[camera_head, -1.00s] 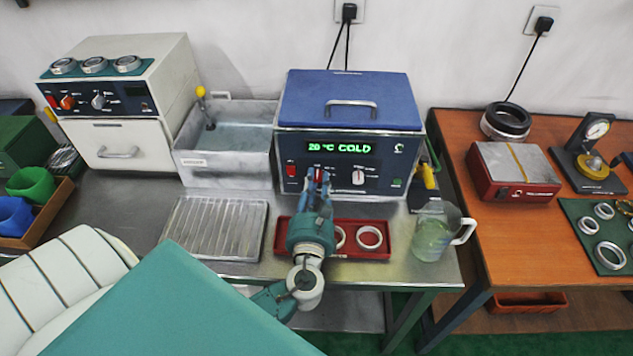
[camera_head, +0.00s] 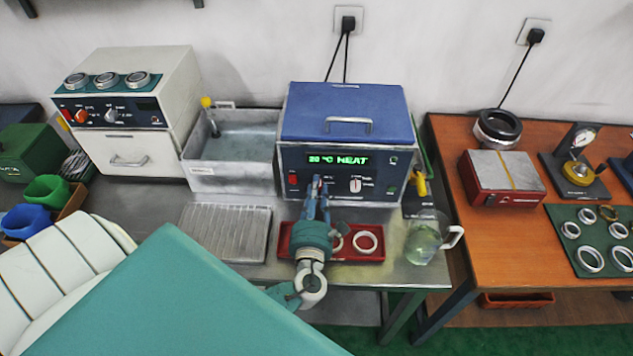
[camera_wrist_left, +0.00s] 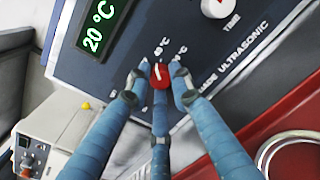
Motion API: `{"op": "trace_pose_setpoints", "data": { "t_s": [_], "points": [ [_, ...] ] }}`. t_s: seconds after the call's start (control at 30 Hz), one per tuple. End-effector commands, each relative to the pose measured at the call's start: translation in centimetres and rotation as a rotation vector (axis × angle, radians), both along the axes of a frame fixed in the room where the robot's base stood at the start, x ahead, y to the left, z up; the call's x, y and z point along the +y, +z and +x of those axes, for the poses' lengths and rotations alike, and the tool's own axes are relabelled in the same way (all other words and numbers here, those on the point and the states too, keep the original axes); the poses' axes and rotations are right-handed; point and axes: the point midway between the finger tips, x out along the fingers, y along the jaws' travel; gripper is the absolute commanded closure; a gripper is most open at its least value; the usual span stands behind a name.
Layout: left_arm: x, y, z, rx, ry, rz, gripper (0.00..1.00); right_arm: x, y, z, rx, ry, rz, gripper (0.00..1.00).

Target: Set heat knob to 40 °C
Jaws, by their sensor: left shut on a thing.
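The heat knob (camera_wrist_left: 160,77) is a small red knob with a white mark on the dark front panel of the blue ultrasonic cleaner (camera_head: 346,113). In the left wrist view its white mark points roughly at a small °C label just above; other labels are partly covered. My left gripper (camera_wrist_left: 157,90) is shut on the knob, its blue fingers around it. In the head view this gripper (camera_head: 317,186) reaches the panel from below and hides the knob. The green display (camera_head: 338,160) reads HEAT; in the left wrist view it shows 20 °C. My right gripper is not in view.
A white time knob (camera_head: 355,185) and a red switch (camera_head: 292,180) flank the gripper. A red tray (camera_head: 345,258) with metal rings lies below it. A glass beaker (camera_head: 425,238) stands at right, a ribbed metal tray (camera_head: 225,233) at left.

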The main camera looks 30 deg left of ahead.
Motion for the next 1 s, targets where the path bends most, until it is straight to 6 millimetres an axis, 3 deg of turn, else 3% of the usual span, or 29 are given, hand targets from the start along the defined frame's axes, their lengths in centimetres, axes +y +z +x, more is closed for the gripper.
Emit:
{"op": "trace_pose_setpoints", "data": {
  "t_s": [0.1,0.4,1.0],
  "points": [
    [-0.1,0.2,-0.1,0.060,-0.001,0.086,1.00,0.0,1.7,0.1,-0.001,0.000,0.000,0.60],
    [-0.1,0.0,-0.1,0.164,-0.002,0.255,1.00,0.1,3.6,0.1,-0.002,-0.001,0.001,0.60],
    [-0.1,-0.3,-0.2,0.222,-0.002,0.347,1.00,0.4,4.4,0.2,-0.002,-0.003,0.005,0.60]
  ]
}}
